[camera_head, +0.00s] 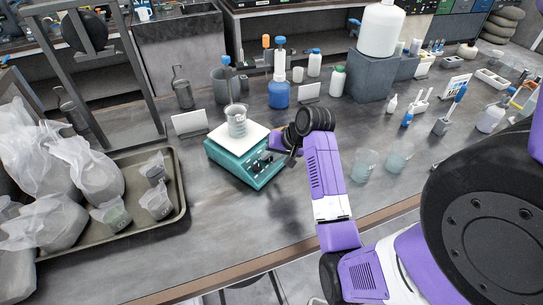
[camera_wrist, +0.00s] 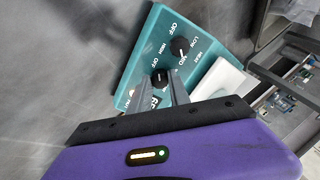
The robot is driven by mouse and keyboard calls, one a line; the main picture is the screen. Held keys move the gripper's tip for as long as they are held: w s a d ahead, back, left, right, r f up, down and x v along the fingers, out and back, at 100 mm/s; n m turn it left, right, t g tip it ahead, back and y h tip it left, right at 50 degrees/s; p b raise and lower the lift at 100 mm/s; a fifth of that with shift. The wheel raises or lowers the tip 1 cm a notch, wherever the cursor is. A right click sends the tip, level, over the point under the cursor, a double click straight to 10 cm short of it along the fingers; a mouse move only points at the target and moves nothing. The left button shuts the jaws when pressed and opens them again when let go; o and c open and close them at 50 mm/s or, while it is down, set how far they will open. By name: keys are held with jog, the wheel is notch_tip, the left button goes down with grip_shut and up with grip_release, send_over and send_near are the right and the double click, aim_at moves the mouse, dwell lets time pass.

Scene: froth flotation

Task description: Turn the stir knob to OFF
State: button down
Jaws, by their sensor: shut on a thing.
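The teal stirrer hot plate (camera_head: 243,172) stands on the grey bench with a glass beaker (camera_head: 237,122) on its white top plate. Its front panel (camera_wrist: 140,50) fills the upper middle of the wrist view. The heat knob (camera_wrist: 180,46), black, is clear of my fingers. The other black knob (camera_wrist: 160,76), which I take as the stir knob, sits at the tips of my gripper (camera_wrist: 166,83). My gripper is shut on it. Its lower part and most of its markings are hidden by the fingers. In the head view, my arm hides the contact.
A tray (camera_head: 140,222) with bagged samples lies at the left. Two glass beakers (camera_head: 398,157) stand right of my arm. A blue bottle (camera_head: 279,95) and a small white card (camera_head: 190,123) stand behind the hot plate. Bare bench lies in front.

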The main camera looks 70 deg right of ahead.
jog(key=shift+n, duration=0.9)
jog(key=c, duration=1.2)
grip_release()
jog(key=b+v, duration=0.1)
jog(key=v, duration=0.7)
jog(key=shift+d, duration=0.1)
